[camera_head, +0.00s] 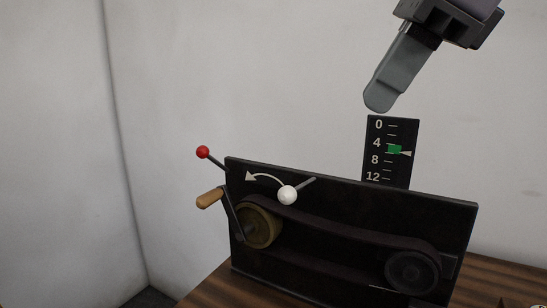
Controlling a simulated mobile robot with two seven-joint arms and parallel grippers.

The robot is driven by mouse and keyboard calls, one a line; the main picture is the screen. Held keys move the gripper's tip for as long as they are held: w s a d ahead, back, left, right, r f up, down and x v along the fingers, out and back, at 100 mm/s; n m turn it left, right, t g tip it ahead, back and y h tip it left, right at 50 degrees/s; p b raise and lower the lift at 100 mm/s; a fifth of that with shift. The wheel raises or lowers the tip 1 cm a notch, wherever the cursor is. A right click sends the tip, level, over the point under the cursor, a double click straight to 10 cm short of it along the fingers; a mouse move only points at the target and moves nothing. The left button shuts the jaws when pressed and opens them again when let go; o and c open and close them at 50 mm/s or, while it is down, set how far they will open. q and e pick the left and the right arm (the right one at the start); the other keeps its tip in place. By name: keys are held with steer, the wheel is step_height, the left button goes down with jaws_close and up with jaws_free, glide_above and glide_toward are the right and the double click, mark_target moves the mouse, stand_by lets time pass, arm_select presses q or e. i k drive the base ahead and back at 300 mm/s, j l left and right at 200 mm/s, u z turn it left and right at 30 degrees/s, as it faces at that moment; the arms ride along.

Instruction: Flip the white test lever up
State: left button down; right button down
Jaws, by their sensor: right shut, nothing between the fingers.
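The white test lever (287,195) is a white ball on a short grey rod, at the upper front of a dark upright panel (345,205). Its rod slants up to the right behind the ball. A curved white arrow beside it points left. My right gripper (378,103) is shut and empty, above and to the right of the lever, in front of the wall and just over the gauge. It is well apart from the lever. My left gripper is not in view.
A gauge plate (401,172) marked 0 to 12 has a green band and a pointer. A red-knobbed lever (203,152) and a wooden crank handle (209,198) stick out at left. A belt joins a brass pulley (262,227) and a dark pulley (412,271). The wooden table (205,291) carries the panel.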

mark_target(287, 194)
steer(key=k, duration=0.95)
